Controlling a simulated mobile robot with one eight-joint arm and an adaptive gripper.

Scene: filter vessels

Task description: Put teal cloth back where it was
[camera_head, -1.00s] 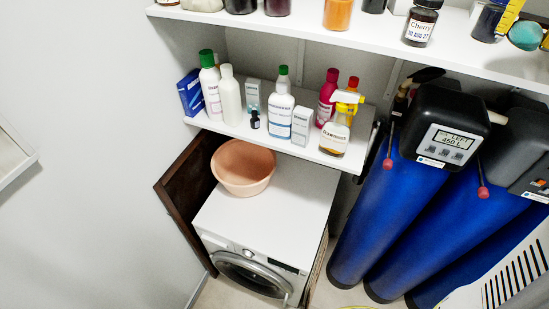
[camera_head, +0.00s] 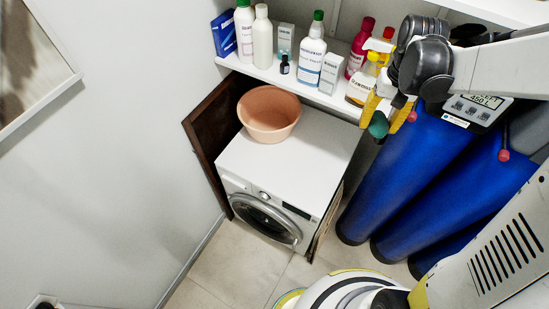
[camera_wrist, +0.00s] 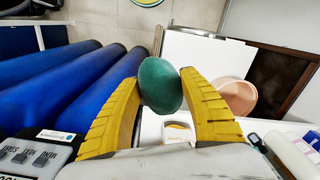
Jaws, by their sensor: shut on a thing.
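A teal cloth (camera_head: 378,125), bunched into a rounded lump, is held between the yellow fingers of my gripper (camera_head: 379,122). In the wrist view the cloth (camera_wrist: 160,85) sits between the two fingertips of my gripper (camera_wrist: 161,83), which press on it from both sides. My gripper points downward in the head view. In the picture it lies right of the washing machine top and in front of the shelf's right end, with the cloth in the air. The cloth's former place is not marked in these frames.
A white washing machine (camera_head: 285,160) has a bare top at its front and right; a peach basin (camera_head: 268,115) stands at its back left. A lower shelf (camera_head: 290,84) holds several bottles and boxes. Tall blue tanks (camera_head: 395,170) stand at the right. A brown panel (camera_head: 205,140) flanks the machine.

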